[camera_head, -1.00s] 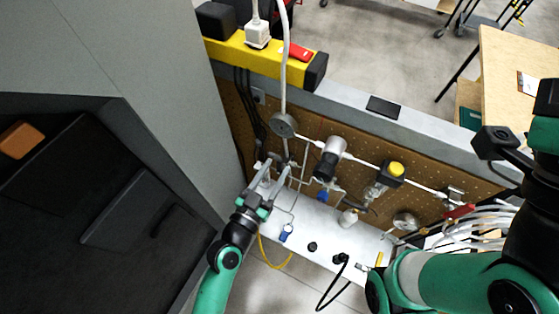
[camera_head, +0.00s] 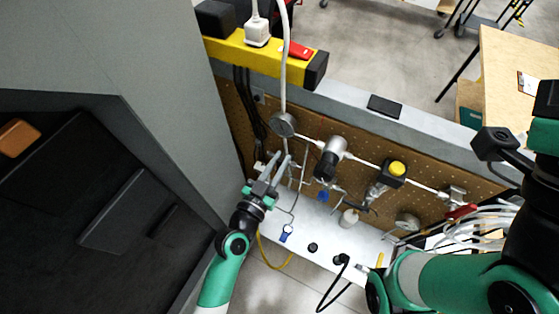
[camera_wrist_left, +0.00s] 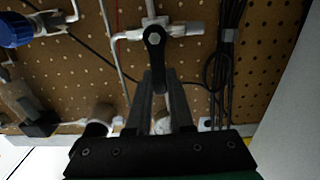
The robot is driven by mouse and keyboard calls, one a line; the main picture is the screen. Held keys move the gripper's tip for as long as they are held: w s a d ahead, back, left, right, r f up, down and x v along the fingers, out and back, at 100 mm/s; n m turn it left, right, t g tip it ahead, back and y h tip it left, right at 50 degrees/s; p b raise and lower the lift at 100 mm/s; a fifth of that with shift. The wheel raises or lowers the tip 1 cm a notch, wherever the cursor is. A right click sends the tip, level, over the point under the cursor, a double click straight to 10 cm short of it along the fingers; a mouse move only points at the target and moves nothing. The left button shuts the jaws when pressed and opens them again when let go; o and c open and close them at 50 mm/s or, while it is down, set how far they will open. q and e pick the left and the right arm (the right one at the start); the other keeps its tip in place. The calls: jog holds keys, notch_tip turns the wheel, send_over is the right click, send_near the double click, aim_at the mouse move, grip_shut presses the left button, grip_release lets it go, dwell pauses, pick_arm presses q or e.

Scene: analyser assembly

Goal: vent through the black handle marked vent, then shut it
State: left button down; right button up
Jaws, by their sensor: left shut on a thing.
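The black handle (camera_wrist_left: 155,42) sits on a metal valve on the pegboard. In the left wrist view it points down toward me from its pivot. My left gripper (camera_wrist_left: 160,76) is shut on its lower end, which the fingers partly hide. In the head view my left gripper (camera_head: 276,163) reaches the left part of the pipework, where the handle is too small to make out. No vent marking is legible. My right arm (camera_head: 440,280) fills the lower right of the head view, but its gripper does not show clearly.
The pegboard (camera_head: 233,108) carries a round gauge (camera_head: 284,125), a regulator (camera_head: 330,158) and a yellow-topped valve (camera_head: 397,168). Thin tubes run close beside my left gripper. A grey cabinet wall stands left. A blue knob (camera_wrist_left: 14,30) shows in the wrist view.

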pick_arm(q)
jog(key=shift+a, duration=0.1)
jog(key=shift+w+a+f+n+b, duration=0.2)
jog(key=shift+a+n+b, duration=0.25)
jog(key=shift+n, duration=0.7)
jog(key=shift+w+a+f+n+b, duration=0.1)
jog(key=shift+w+a+n+b, duration=0.35)
jog(key=shift+n, duration=0.65)
jog(key=shift+a+f+n+b, duration=0.15)
jog(key=shift+a+n+b, duration=0.15)
jog(key=shift+n+b, duration=0.6)
jog(key=shift+n+p, duration=0.3)
jog(key=shift+n, duration=0.15)
jog(key=c, duration=0.8)
grip_release()
jog(key=v, duration=1.1)
jog(key=shift+s+a+p, duration=0.2)
jog(key=shift+s+p, duration=0.05)
jog(key=shift+p, duration=0.1)
